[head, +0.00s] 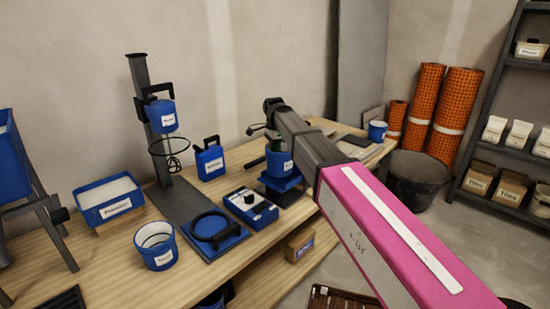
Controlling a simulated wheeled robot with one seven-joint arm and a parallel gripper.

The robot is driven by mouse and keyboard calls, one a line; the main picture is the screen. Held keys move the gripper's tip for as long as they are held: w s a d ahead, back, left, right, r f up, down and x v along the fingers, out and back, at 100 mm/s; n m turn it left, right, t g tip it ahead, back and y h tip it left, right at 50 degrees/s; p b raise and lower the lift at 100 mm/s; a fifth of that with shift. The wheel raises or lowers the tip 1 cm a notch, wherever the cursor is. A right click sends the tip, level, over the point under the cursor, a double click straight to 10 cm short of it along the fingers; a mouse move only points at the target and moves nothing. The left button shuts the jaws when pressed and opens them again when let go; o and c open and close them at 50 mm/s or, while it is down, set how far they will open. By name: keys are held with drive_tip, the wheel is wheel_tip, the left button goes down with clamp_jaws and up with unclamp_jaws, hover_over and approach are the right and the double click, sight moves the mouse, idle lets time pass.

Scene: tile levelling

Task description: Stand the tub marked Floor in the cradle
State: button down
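A blue tub (279,161) with a white label, too small to read surely, is upright under the end of my arm. It is at a low blue and dark stand (283,187), which may be the cradle; I cannot tell whether it rests there or hangs just above. My gripper (267,133) is at the tub's top, partly hidden by my arm, so its fingers are unclear. Another blue tub (156,245) stands at the bench front, label unclear. A third blue tub (377,131) stands at the far right end.
A black bucket (415,182) and orange rolls (425,105) stand beyond.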

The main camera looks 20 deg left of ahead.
drive_tip(key=shift+f, duration=1.8)
drive_tip(key=c, duration=1.4)
unclamp_jaws()
drive_tip(key=shift+f, duration=0.1)
drive_tip(key=shift+o, duration=0.2)
wheel_tip(320, 180, up, 12)
drive_tip(key=shift+w+a, duration=0.2)
drive_tip(key=shift+s, duration=0.1)
